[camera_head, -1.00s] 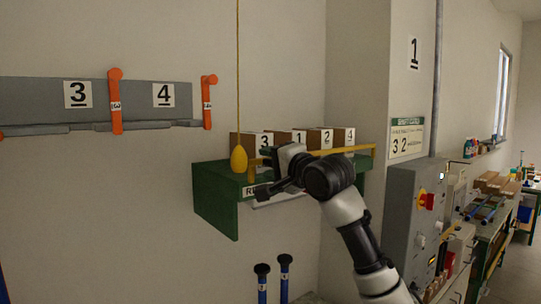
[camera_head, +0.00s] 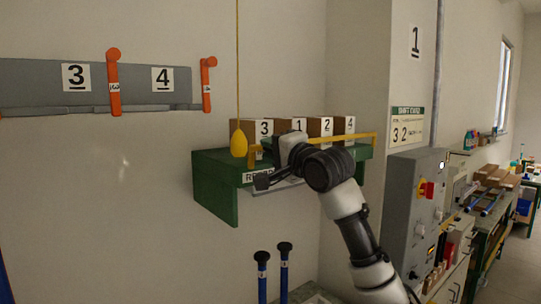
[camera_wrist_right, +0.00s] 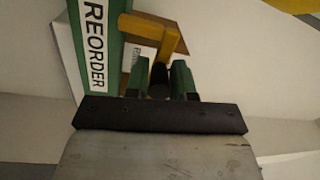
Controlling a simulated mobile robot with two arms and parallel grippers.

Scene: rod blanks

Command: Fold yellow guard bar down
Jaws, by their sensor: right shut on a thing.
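The yellow guard bar (camera_head: 358,139) runs along the front of the green shelf (camera_head: 215,186), a little above its top edge, with bent ends at left and right. My right gripper (camera_head: 284,152) is at the bar's left part and covers some of it. In the right wrist view, the green fingers of my right gripper (camera_wrist_right: 160,80) are shut on a dark piece at the end of the yellow guard bar (camera_wrist_right: 150,32). The white REORDER label (camera_wrist_right: 93,40) is just left of the fingers there. My left gripper is not in view.
Several numbered brown boxes (camera_head: 348,125) stand on the shelf behind the bar. A yellow pull knob (camera_head: 238,143) hangs on a cord at the shelf's left end. Blue rods (camera_head: 283,270) with black knobs stand below. A grey control box (camera_head: 412,205) is to the right.

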